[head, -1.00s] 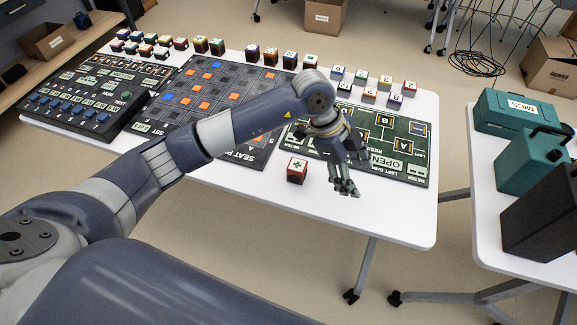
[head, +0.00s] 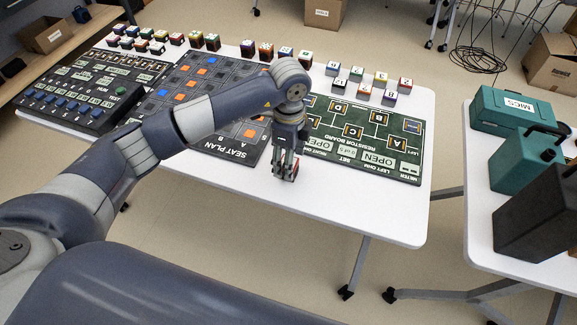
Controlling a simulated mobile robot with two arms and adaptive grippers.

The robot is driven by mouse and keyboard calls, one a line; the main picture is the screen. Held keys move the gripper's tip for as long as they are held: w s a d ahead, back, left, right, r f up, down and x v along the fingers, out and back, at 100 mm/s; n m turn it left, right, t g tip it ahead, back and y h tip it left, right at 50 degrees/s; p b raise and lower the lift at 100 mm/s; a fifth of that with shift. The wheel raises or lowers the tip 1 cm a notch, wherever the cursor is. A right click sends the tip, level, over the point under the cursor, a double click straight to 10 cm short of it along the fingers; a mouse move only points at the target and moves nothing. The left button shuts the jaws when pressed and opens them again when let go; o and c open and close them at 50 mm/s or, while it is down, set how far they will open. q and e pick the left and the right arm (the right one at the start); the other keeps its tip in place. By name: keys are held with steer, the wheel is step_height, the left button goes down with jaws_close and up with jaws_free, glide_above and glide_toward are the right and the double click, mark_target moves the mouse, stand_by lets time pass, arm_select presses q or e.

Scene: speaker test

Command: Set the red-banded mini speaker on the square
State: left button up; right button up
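A small red-banded cube (head: 295,170), the likely mini speaker, is on the white table just in front of the boards. It is mostly hidden behind the fingers of my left gripper (head: 285,174). The gripper points straight down at it, with fingers over or around it; whether they are closed on it I cannot tell. The seat plan board (head: 238,137) carries orange and blue squares, and the green resistor board (head: 345,160) has several orange-framed squares. Which square is meant I cannot tell. My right gripper is out of view.
Several small cubes (head: 212,41) stand in a row along the table's back edge, more (head: 390,98) behind the resistor board. A dark button console (head: 90,97) fills the left end. The white table's (head: 390,215) front right is clear. Teal cases (head: 513,112) stand on another table at right.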

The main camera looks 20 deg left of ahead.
arm_select(q)
steer(key=shift+f, duration=1.95)
steer(key=c, duration=1.3)
